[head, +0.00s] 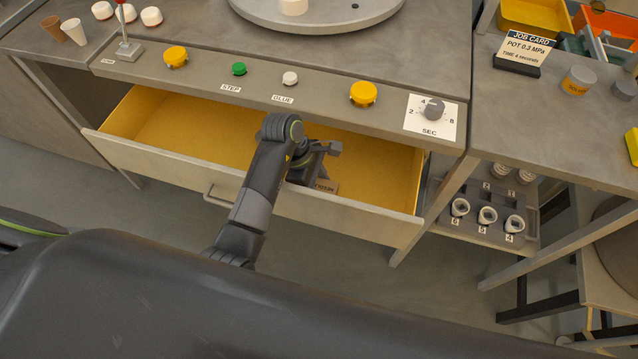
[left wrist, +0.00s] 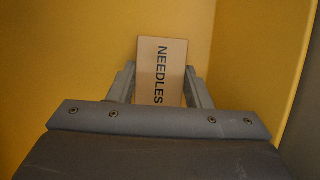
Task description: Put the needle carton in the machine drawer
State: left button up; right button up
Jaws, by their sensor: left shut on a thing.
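The machine drawer (head: 150,157) is pulled open below the machine's control panel, with a yellow inside. My left gripper (head: 318,177) reaches over the drawer's front wall into the right half of the drawer. It is shut on the needle carton (head: 326,186), a small brown box partly hidden by the gripper. In the left wrist view the carton (left wrist: 161,72), marked NEEDLES, stands between the two fingers, with yellow drawer walls around it. I cannot tell whether the carton touches the drawer floor. My right gripper is not in view.
The control panel with yellow buttons (head: 363,94), a green button (head: 239,69) and a dial (head: 432,109) overhangs the drawer's back. A side table with a job card (head: 524,53) stands at right. The drawer's left half is empty.

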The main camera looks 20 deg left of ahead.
pick_arm(q)
jog(key=shift+f, duration=0.2)
jog(key=o, duration=1)
jog(key=shift+r, duration=0.1)
jog(key=shift+o, duration=0.2)
jog(key=shift+r, duration=0.15)
jog(key=p+v, duration=0.3)
jog(key=v, duration=0.9)
jog(key=shift+p, duration=0.3)
